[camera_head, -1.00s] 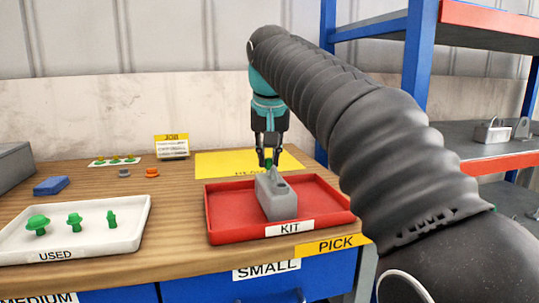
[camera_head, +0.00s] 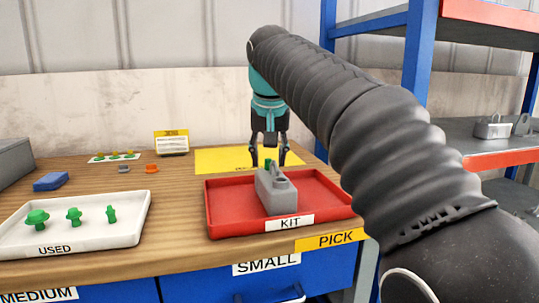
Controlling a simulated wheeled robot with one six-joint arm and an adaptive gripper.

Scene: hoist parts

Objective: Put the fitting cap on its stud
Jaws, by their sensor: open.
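A grey block (camera_head: 276,194) stands in the red KIT tray (camera_head: 225,222), with a hole in its top. A small green piece (camera_head: 268,162) shows at the far end of the block's top; whether it is a stud, a cap or both is too small to tell. My gripper (camera_head: 269,158) is open, its fingers apart on either side of this green piece, seemingly not touching it. A grey cap-like piece (camera_head: 124,168) and an orange one (camera_head: 151,169) lie on the table to the left.
A white USED tray (camera_head: 95,238) at the left holds several green parts. Behind it are a blue block (camera_head: 51,181), a white card (camera_head: 102,159) with small green pieces and a JOB sign (camera_head: 172,143). A yellow mat (camera_head: 215,160) lies behind the KIT tray. Shelving (camera_head: 415,60) stands right.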

